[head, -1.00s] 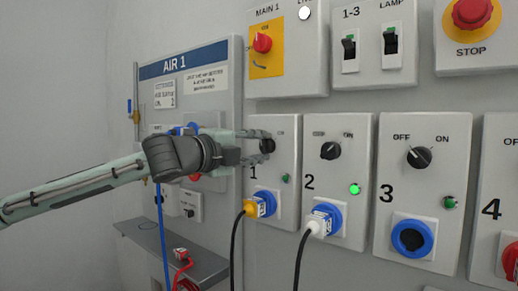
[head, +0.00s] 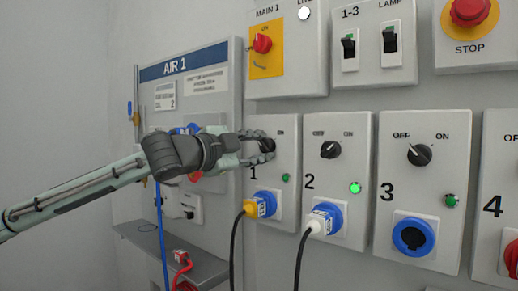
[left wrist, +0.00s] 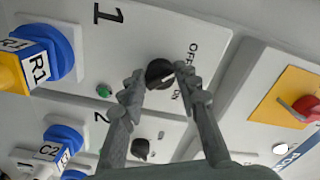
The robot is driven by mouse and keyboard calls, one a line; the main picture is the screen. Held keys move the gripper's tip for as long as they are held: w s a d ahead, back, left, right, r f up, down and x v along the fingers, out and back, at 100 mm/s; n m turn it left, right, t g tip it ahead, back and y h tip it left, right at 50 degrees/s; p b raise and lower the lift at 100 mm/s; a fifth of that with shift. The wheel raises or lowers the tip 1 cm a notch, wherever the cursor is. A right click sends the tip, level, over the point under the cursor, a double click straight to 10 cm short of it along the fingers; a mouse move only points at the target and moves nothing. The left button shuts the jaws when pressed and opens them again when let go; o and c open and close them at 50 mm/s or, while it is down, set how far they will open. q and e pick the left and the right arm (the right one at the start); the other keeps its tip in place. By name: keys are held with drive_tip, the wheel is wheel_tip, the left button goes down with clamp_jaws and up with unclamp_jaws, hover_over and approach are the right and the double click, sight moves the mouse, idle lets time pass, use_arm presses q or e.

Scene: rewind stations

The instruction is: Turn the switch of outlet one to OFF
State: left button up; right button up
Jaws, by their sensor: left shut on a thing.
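The black switch of outlet one (left wrist: 160,72) sits on the grey panel marked 1 (head: 287,215). In the left wrist view, OFF and ON labels are printed to its right. My left gripper (left wrist: 158,80) is shut on this switch, with one finger on each side of it. In the head view my left gripper (head: 268,148) reaches in from the left and mostly hides the switch. I cannot tell clearly which label the switch points to. The green lamp of outlet one (head: 285,178) looks dim. My right gripper is not in view.
A yellow plug (head: 252,208) is in outlet one, with a black cable hanging down. Outlet two's switch (head: 330,150) is to the right, above its bright green lamp (head: 355,188). A grey shelf (head: 200,265) stands below my arm. The MAIN 1 switch (head: 262,43) is above.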

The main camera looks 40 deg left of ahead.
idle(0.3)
use_arm(q)
drive_tip(key=o, duration=1.1)
drive_tip(key=shift+s+a+r, duration=0.1)
drive_tip(key=shift+s+r, duration=0.1)
drive_tip(key=shift+s, duration=0.55)
drive_tip(key=shift+s+a+f, duration=0.1)
drive_tip(key=shift+s+f, duration=0.05)
drive_tip(key=shift+s, duration=0.6)
approach(261, 147)
drive_tip(key=s, duration=0.2)
drive_tip(key=shift+s, duration=0.4)
